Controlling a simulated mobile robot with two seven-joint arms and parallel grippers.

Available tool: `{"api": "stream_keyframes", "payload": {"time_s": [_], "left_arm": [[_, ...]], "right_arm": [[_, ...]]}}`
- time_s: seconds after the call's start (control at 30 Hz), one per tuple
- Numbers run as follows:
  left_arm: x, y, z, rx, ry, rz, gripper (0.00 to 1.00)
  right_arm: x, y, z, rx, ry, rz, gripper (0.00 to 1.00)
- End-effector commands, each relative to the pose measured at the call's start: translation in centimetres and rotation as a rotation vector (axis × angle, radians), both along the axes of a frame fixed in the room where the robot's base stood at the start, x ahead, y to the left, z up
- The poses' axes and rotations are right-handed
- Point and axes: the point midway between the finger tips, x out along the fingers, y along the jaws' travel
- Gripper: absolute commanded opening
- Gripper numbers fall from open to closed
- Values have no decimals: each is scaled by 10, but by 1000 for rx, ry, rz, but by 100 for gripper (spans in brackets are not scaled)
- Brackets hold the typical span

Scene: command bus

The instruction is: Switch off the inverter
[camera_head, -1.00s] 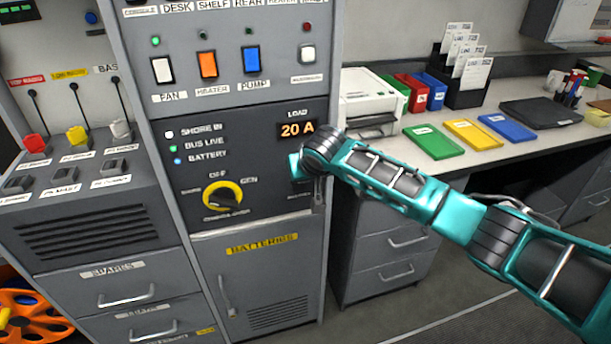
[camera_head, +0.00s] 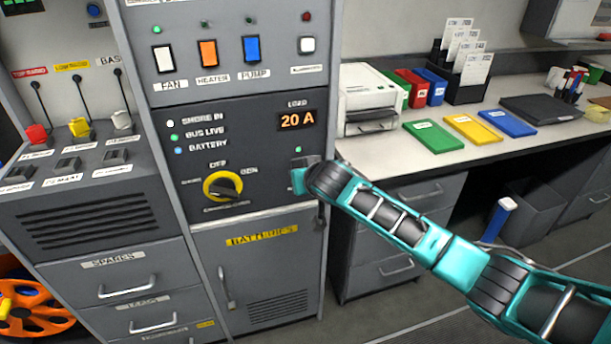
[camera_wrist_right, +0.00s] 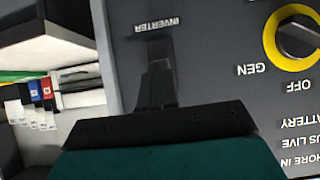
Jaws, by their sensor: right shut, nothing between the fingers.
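The inverter's green lamp (camera_head: 298,149) is lit on the dark panel, below the LOAD display (camera_head: 297,121) reading 20 A. My right gripper (camera_head: 302,170) is at the panel just below this lamp and covers the inverter switch. In the right wrist view, its shut, empty fingers (camera_wrist_right: 157,85) point at the panel close to the upside-down INVERTER label (camera_wrist_right: 158,25). The switch itself is hidden, and I cannot tell whether the fingertips touch it. My left gripper is not in view.
A yellow-ringed rotary selector (camera_head: 223,187) sits left of my gripper. Above are the fan (camera_head: 163,59), heater (camera_head: 209,53) and pump (camera_head: 251,49) switches. A desk with a printer (camera_head: 370,98) and coloured folders stands to the right. The batteries door (camera_head: 262,275) is below.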

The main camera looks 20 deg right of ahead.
Motion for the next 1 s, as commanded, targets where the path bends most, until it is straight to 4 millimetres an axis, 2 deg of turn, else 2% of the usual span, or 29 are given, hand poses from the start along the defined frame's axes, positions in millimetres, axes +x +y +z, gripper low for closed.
{"api": "stream_keyframes", "payload": {"time_s": [0.3, 0.4, 1.0], "left_arm": [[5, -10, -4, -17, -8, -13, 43], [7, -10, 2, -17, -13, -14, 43], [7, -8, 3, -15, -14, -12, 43]], "right_arm": [[-2, -1, -8, 5, -110, -1, 0], [-1, -1, -4, 4, -107, -1, 0], [13, 0, 3, 4, -102, -1, 0]]}}
